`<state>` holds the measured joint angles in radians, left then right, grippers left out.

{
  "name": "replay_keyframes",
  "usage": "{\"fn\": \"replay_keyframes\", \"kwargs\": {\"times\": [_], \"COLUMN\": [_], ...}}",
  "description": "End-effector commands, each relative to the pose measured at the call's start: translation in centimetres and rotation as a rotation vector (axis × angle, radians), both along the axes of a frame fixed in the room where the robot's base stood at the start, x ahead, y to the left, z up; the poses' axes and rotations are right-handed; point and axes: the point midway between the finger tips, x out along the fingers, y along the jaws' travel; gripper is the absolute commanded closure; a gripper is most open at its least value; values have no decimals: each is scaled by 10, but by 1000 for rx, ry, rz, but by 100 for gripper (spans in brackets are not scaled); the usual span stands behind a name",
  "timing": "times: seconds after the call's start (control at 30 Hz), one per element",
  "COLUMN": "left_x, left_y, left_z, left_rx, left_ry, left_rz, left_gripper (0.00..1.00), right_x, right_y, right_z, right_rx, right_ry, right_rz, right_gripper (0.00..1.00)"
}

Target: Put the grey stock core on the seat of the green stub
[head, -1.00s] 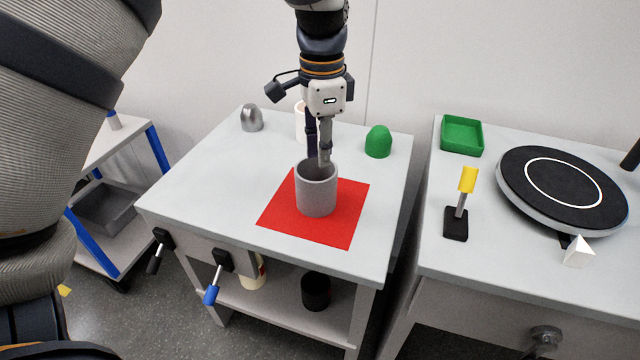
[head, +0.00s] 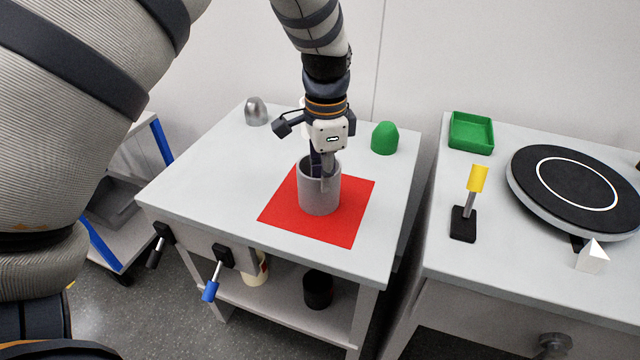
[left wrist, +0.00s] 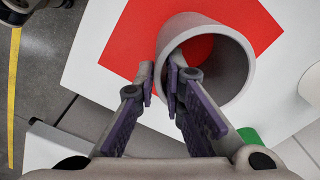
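The grey stock core (head: 318,198) is a hollow, open-topped cylinder standing upright on a red square (head: 285,213) on the table. In the left wrist view I look down into the core (left wrist: 238,75), with red showing through its bore. My left gripper (head: 322,180) is at its rim. In the left wrist view the gripper (left wrist: 161,80) has one fingertip inside the bore and the other outside, with the wall between them; firm contact is not clear. The green stub (head: 385,138) is round-topped and stands behind the core to the right. My right gripper is not in view.
A silver dome (head: 256,111) stands at the back left, and a pale cylinder (left wrist: 312,85) stands behind the gripper. The right-hand table carries a green tray (head: 471,133), a yellow-topped lever (head: 477,179), a black turntable (head: 545,165) and a white pyramid (head: 592,256). The table's left part is clear.

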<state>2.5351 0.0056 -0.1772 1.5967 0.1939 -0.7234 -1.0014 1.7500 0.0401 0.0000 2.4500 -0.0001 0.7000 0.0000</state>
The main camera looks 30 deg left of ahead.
Motion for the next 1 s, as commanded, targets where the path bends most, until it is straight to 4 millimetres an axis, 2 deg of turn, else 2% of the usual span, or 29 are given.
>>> {"fn": "replay_keyframes", "kwargs": {"times": [0.47, 1.0], "left_x": [1, 1], "left_y": [0, 0], "left_z": [2, 46], "left_rx": [0, 0], "left_ry": [-3, -7], "left_rz": [0, 0], "left_gripper": [100, 100], "right_x": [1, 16], "right_y": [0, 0], "right_z": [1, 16], "right_rx": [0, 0], "right_ry": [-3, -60], "right_rz": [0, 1], "right_gripper": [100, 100]}}
